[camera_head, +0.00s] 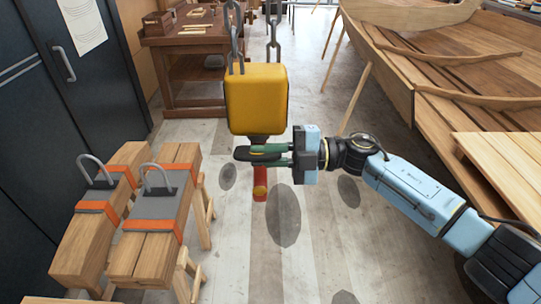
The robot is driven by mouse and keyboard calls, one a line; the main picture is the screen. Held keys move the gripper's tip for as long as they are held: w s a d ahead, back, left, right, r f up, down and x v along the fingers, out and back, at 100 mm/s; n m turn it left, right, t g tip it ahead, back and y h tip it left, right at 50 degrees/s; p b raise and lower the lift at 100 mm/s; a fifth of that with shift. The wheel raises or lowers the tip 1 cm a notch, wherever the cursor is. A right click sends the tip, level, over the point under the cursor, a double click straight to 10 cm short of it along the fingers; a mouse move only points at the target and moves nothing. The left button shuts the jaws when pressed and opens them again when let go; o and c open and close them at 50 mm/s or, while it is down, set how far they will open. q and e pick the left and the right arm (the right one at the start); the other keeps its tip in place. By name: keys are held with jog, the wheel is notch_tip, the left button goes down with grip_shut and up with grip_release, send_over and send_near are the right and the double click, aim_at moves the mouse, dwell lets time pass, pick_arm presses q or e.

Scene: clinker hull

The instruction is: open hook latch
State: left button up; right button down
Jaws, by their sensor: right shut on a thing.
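A yellow hoist block (257,98) hangs from chains in the middle of the view. A red hook (260,180) hangs below it, with a dark neck between them. My right gripper (250,154) reaches in from the right, just under the block. Its green and dark fingers lie across the upper part of the hook and are shut on it. The fingers hide this part of the hook, and I cannot make out the latch separately. My left gripper is not in view.
Two wooden beams (150,247) with orange straps and metal shackles stand on trestles at the lower left. A dark cabinet (45,120) is at the left, a workbench (190,85) behind. A wooden boat hull (440,60) fills the right. The floor below the hook is clear.

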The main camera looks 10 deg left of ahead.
jog(key=shift+w+r, duration=0.1)
jog(key=shift+r, duration=0.2)
jog(key=c, duration=1.6)
grip_release()
jog(key=shift+o, duration=0.3)
jog(key=shift+f, duration=0.15)
jog(key=shift+d+f, duration=0.1)
jog(key=shift+d, duration=0.05)
jog(key=w+d+b, duration=0.2)
jog(key=d+b, duration=0.1)
jog(key=d, duration=1)
jog(key=shift+b, duration=0.4)
